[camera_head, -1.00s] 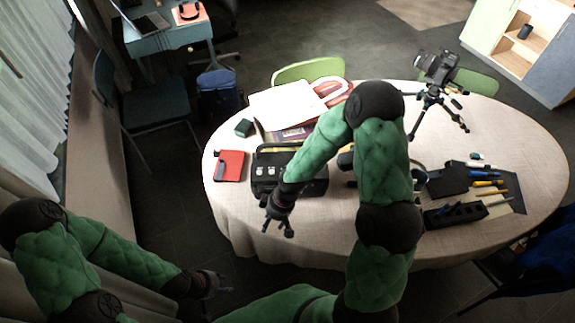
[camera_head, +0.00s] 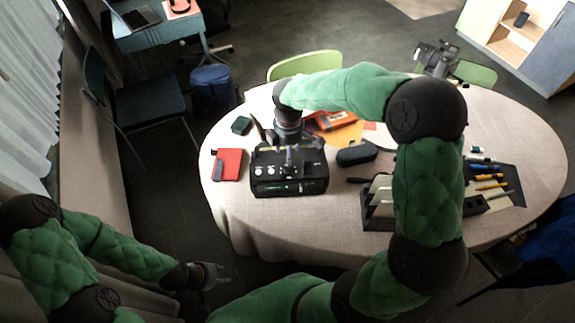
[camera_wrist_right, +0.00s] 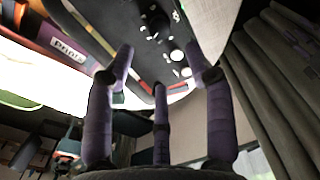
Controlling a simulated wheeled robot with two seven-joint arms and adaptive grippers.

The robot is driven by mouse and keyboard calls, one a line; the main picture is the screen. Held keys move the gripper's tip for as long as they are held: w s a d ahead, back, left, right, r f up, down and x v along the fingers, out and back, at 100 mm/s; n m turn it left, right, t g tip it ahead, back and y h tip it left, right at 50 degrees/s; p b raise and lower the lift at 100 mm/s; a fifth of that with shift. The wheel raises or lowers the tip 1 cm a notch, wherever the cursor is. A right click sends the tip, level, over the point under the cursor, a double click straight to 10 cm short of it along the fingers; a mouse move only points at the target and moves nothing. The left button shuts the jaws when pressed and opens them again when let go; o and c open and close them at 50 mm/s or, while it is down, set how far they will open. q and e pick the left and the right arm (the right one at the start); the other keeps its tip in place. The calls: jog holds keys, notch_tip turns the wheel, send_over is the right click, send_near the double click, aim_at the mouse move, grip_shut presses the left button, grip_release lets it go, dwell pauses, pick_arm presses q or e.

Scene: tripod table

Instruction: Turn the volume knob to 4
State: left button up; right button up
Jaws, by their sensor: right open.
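The black box-shaped device (camera_head: 290,186) stands on the front left of the table, with small white knobs (camera_head: 264,171) on its top left. The knobs also show in the wrist view as small white discs (camera_wrist_right: 177,56) on the black panel. Their markings are too small to read, so I cannot tell which is the volume knob or its setting. My right gripper (camera_head: 290,158) points down over the rear middle of the device, its three purple fingers (camera_wrist_right: 160,75) spread and empty. Contact cannot be told. My left gripper (camera_head: 222,273) is open and empty, off the table at lower left.
A red case (camera_head: 227,164) lies left of the device, with a small dark green box (camera_head: 241,125) behind it. A dark rounded case (camera_head: 356,153) lies to the right. Pens (camera_head: 488,177) and a holder (camera_head: 376,212) are further right. My right arm hides part of the table (camera_head: 235,215).

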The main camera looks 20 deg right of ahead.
aim_at(288, 168)
notch_tip(288, 168, down, 9)
jog(key=shift+w+f+b, duration=0.1)
jog(key=shift+w+b, duration=0.05)
jog(key=shift+b, duration=0.85)
grip_shut()
